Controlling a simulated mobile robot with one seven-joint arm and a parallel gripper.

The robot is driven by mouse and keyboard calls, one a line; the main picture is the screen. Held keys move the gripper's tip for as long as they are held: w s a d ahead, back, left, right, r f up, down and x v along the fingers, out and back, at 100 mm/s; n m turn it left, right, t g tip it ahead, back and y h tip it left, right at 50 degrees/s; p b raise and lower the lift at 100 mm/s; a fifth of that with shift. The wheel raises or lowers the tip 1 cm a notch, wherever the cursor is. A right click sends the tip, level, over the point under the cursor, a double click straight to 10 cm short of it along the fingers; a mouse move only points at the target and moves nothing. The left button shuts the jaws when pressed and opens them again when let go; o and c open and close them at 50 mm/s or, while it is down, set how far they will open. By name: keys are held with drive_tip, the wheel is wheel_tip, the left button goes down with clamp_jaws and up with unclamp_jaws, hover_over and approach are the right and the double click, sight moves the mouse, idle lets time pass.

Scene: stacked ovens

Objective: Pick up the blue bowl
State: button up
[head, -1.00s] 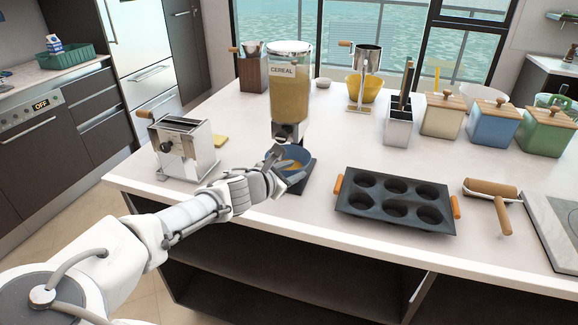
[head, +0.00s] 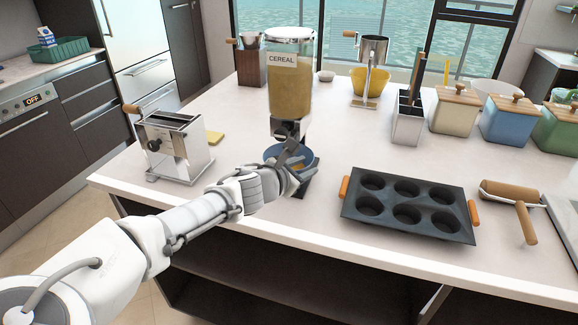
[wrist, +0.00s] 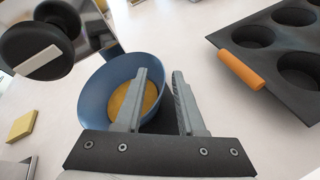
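The blue bowl (head: 273,153) stands upright under the cereal dispenser (head: 290,85) on the counter, with something orange-yellow inside. My gripper (head: 297,158) is at the bowl's right side in the head view and partly hides it. In the wrist view, the bowl (wrist: 93,95) is left of centre. My gripper (wrist: 160,85) is open there, with a gap between its fingers. The left finger overlaps the bowl's inside and the right finger is beyond its right rim. I cannot tell whether either finger touches the bowl.
A dark muffin tray (head: 405,207) with orange handles lies to the right of the bowl. A metal pasta machine (head: 173,148) stands to the left, with a yellow sponge-like block (head: 215,137) behind it. The dispenser rises directly behind the bowl.

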drive_tip(key=shift+c, duration=0.2)
clamp_jaws()
idle(1.1)
